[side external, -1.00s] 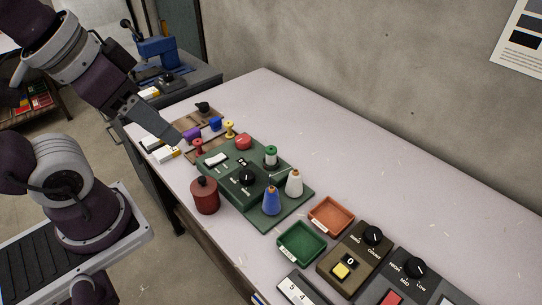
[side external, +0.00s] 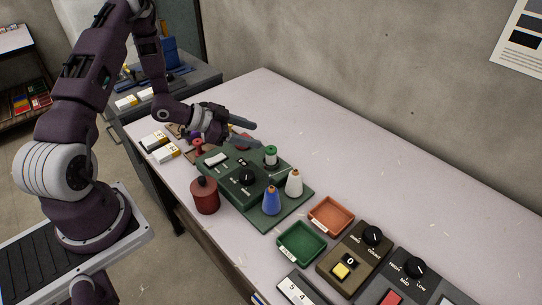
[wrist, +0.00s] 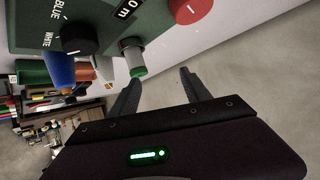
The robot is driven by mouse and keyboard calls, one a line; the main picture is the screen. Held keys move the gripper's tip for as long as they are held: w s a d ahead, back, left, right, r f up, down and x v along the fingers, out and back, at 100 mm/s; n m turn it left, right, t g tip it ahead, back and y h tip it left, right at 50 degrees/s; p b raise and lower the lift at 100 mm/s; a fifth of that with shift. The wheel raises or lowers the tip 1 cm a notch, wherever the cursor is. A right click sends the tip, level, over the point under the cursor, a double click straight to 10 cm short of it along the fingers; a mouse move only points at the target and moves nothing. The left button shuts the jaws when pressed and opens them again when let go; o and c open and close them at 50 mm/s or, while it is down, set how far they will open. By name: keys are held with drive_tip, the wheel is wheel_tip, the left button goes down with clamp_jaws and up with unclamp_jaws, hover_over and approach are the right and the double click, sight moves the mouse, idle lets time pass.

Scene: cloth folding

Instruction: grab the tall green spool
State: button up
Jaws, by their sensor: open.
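The green spool (side external: 270,155), with a pale body, stands upright at the back of a green panel in the side view. In the wrist view the spool (wrist: 133,59) shows as a grey cylinder with a green end, just beyond the tip of the left finger. My gripper (side external: 251,133) is open and empty, held above the back of the panel, to the left of the spool, with its fingers pointing towards it. The fingers also show apart in the wrist view (wrist: 160,78). No contact with the spool is visible.
The green panel (side external: 227,174) carries a black knob (side external: 247,177). A blue cone (side external: 271,201) and a white cone (side external: 294,183) stand near the spool. A dark red canister (side external: 205,196) stands in front. Green (side external: 301,261) and orange (side external: 347,215) trays lie right. The back tabletop is clear.

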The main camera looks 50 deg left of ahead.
sight(272, 149)
drive_tip(key=shift+s+d+f+t+h, duration=0.4)
drive_tip(key=shift+s+d+f+h, duration=0.45)
drive_tip(key=shift+s+f+h, duration=0.15)
drive_tip(key=x, duration=0.7)
drive_tip(key=shift+s+d+r, duration=0.1)
drive_tip(key=shift+s+d, duration=0.1)
drive_tip(key=shift+d, duration=0.1)
clamp_jaws()
